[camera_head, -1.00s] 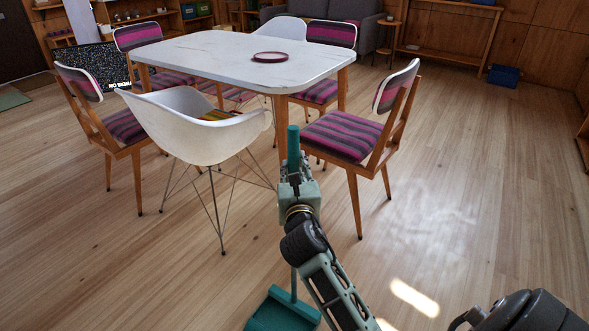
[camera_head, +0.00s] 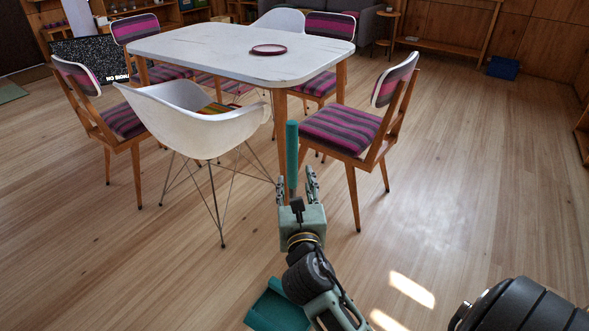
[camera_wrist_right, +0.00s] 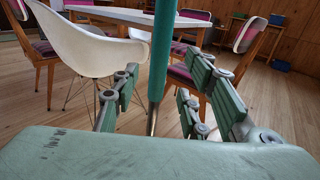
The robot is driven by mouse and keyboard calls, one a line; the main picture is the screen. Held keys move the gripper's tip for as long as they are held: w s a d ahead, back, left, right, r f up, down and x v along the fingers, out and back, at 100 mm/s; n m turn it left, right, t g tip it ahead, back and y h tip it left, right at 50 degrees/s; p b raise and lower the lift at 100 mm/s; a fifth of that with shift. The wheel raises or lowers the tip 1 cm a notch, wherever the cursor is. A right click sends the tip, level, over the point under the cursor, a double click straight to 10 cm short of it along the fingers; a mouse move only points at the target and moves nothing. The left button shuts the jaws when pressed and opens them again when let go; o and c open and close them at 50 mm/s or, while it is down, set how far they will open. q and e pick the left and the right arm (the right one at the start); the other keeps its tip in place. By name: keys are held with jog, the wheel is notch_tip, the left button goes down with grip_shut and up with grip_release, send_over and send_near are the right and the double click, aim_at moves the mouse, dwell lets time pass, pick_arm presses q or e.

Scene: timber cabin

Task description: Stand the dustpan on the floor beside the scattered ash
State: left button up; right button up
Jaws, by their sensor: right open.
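The dustpan has a teal handle (camera_head: 292,155) that stands upright and a teal pan (camera_head: 272,308) low at the bottom of the head view, at floor level as far as I can see. My arm hides part of its shaft. My right gripper (camera_head: 298,188) is open at the lower part of the handle. In the right wrist view the handle (camera_wrist_right: 163,45) and its metal shaft rise between the spread fingers (camera_wrist_right: 160,100), with gaps on both sides. No scattered ash is visible. My left gripper is not in view.
A white shell chair (camera_head: 190,125) and a striped chair (camera_head: 345,130) stand just beyond the handle, by the white table (camera_head: 220,55) with a dark red plate (camera_head: 268,50). The wooden floor (camera_head: 460,190) is clear on the right.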

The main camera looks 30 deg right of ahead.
jog(key=s+a+f+m+g+y, duration=0.2)
jog(key=s+f+m+g, duration=0.1)
jog(key=s+f+m, duration=0.4)
jog(key=s+a+f+m+g+y, duration=0.2)
jog(key=s+f+m+g, duration=0.2)
jog(key=f+m, duration=0.55)
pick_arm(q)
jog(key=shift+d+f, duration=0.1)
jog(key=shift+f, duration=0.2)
pick_arm(e)
jog(key=s+a+f+m+g+y, duration=0.2)
jog(key=s+a+f+m, duration=0.2)
jog(key=s+m, duration=0.2)
jog(key=s+a+f+m+g+y, duration=0.3)
jog(key=s+a+f+m, duration=0.2)
jog(key=s, duration=0.3)
jog(key=shift+f+m+g, duration=0.15)
jog(key=shift+m+g, duration=0.15)
jog(key=shift+m, duration=0.05)
